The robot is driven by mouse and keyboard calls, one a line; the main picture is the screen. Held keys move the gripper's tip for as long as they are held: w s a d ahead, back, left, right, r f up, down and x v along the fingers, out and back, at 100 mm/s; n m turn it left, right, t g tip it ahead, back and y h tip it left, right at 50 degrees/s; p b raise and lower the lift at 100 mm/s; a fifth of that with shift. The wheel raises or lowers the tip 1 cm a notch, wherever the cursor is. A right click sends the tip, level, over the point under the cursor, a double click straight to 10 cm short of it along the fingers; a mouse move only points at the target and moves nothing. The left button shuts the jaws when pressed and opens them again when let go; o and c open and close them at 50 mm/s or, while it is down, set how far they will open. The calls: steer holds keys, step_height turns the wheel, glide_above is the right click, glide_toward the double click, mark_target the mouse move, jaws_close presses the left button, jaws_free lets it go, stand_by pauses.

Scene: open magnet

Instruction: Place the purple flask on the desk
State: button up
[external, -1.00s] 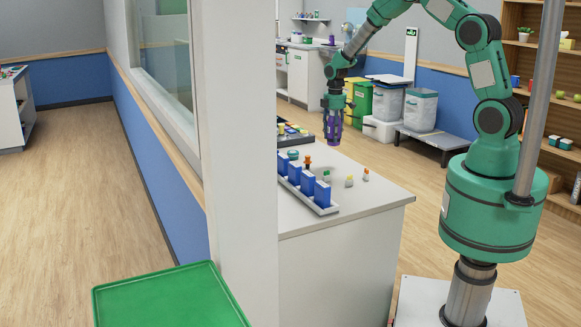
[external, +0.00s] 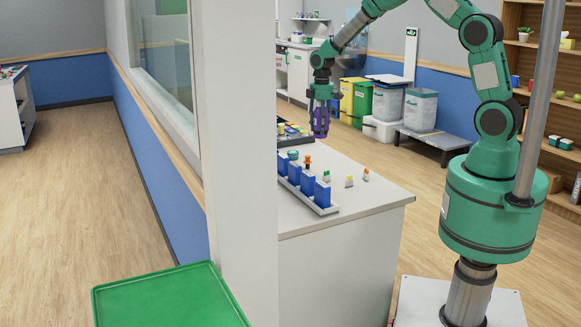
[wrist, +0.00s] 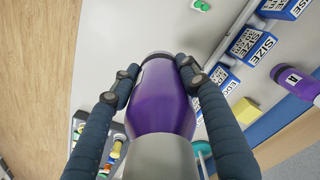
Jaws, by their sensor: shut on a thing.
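The purple flask (external: 320,122) is held by my gripper (external: 320,106) above the desk (external: 362,203), near its far right edge in the external view. In the wrist view the flask (wrist: 160,100) fills the middle, with a dark fingertip of my gripper (wrist: 158,75) pressed on each side. Its dark end points away from the camera. The flask hangs roughly upright in the external view and looks clear of the desk top. A wall hides the left part of the desk in the external view.
A white rack with several blue blocks (external: 308,184) stands on the desk. Several small coloured pieces (external: 349,181) lie to its right and behind it. A dark tray of coloured items (external: 291,133) is at the back. Bare desk lies towards the front right.

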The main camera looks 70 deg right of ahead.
steer(key=w+a+b, duration=0.1)
steer(key=w+a, duration=0.2)
steer(key=a, duration=2)
steer(key=w+a+b, duration=0.1)
steer(key=w+a, duration=0.3)
steer(key=a, duration=1.8)
steer(key=shift+n, duration=0.4)
steer(key=f, duration=0.5)
steer(key=shift+s+a, duration=0.25)
steer(key=shift+f+b, duration=0.6)
steer(key=shift+f, duration=1.95)
steer(key=shift+f+b, duration=0.6)
steer(key=shift+f, duration=1.9)
steer(key=shift+f, duration=0.1)
